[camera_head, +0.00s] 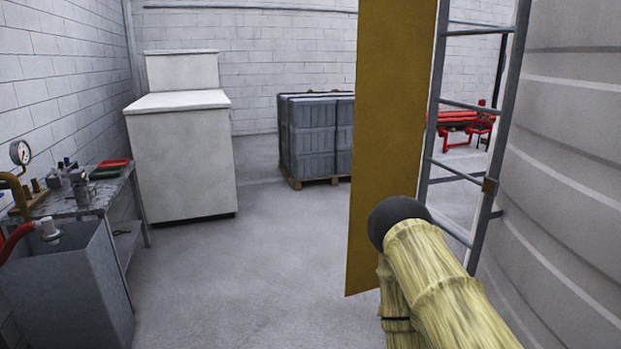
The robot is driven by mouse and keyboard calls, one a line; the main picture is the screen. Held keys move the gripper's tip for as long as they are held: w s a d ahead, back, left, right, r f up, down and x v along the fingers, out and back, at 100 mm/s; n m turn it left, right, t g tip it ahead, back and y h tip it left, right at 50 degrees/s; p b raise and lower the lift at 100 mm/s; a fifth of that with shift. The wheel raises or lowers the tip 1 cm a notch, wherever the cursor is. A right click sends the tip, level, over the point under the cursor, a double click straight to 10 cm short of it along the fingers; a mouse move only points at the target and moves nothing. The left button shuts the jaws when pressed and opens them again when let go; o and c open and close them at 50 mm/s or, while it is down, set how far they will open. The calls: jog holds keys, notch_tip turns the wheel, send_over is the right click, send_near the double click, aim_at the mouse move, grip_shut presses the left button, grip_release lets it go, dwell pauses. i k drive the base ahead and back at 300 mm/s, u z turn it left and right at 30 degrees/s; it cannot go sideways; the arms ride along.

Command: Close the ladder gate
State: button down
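The ladder gate is a tall flat ochre-yellow panel (388,150) right of centre. It stands swung out to the left of the grey ladder (457,107), so the rungs (455,171) show uncovered. Its top runs out of the picture, and its bottom edge hangs above the floor. A small brown block (489,186) sits on the ladder's right rail. My bamboo-textured arm with a dark rounded end covers the ladder's foot and the panel's lower right corner. I cannot tell whether it touches the panel. My gripper's fingers do not show.
A large ribbed grey tank (570,170) fills the right side. A workbench (70,205) with tools and a grey bin (75,290) stand at left. A white cabinet (182,160) and a pallet of grey blocks (315,138) stand behind. The floor (235,270) between is clear.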

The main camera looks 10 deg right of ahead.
aim_at(395, 38)
jog(key=u, duration=0.6)
jog(key=i, duration=2.15)
jog(key=z, duration=0.65)
